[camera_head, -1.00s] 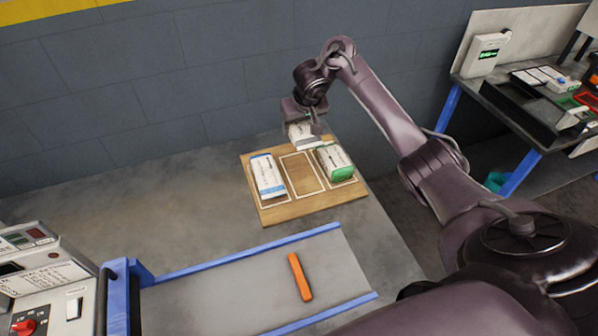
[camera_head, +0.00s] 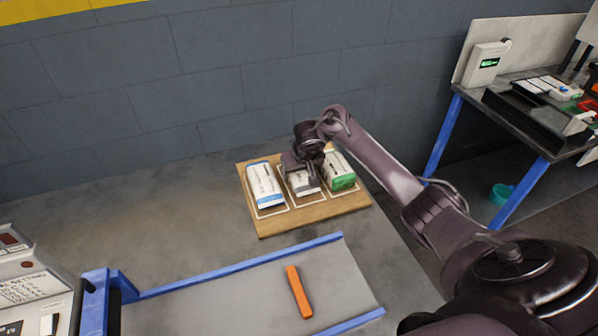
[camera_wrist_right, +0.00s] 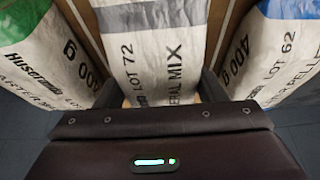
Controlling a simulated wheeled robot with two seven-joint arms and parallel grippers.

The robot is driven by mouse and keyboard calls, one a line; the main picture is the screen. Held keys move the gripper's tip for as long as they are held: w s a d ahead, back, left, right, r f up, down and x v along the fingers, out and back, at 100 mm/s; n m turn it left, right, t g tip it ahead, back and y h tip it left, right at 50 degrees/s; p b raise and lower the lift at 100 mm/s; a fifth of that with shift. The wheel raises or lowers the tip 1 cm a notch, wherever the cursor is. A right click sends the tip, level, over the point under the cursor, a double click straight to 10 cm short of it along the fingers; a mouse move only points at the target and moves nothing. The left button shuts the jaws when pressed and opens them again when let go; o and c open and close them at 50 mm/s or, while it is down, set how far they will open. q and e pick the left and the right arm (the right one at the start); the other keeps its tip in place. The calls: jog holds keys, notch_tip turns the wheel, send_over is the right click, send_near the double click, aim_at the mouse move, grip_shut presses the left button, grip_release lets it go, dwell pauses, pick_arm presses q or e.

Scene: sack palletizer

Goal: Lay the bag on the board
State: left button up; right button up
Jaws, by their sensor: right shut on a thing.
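The wooden board (camera_head: 313,213) lies on the grey table, with outlined places on it. My right gripper (camera_head: 302,180) is shut on a white bag with grey print (camera_head: 304,186), low over the board's middle place. In the right wrist view this bag (camera_wrist_right: 152,45) reads "LOT 72" and lies between the gripper's fingers (camera_wrist_right: 160,90). A white bag with blue ends (camera_head: 265,185) lies in the left place. A white and green bag (camera_head: 340,172) lies in the right place. I cannot tell whether the held bag touches the board. My left gripper is not in view.
A conveyor with blue rails (camera_head: 240,266) stands in front of the board, with an orange bar (camera_head: 298,291) on it. A control box (camera_head: 30,285) is at the lower left. A bench (camera_head: 530,125) stands at the right. The table left of the board is clear.

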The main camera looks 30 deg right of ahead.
aim_at(304, 177)
dwell(0.3)
jog(key=o, duration=1.3)
jog(key=shift+c, duration=0.2)
jog(key=shift+s+r, duration=0.1)
jog(key=shift+r, duration=0.25)
jog(key=p+v, duration=0.4)
jog(key=v, duration=0.6)
jog(key=shift+r, duration=0.2)
jog(key=shift+s+a+r+p, duration=0.1)
jog(key=shift+s+r+p, duration=0.35)
jog(key=shift+p, duration=0.3)
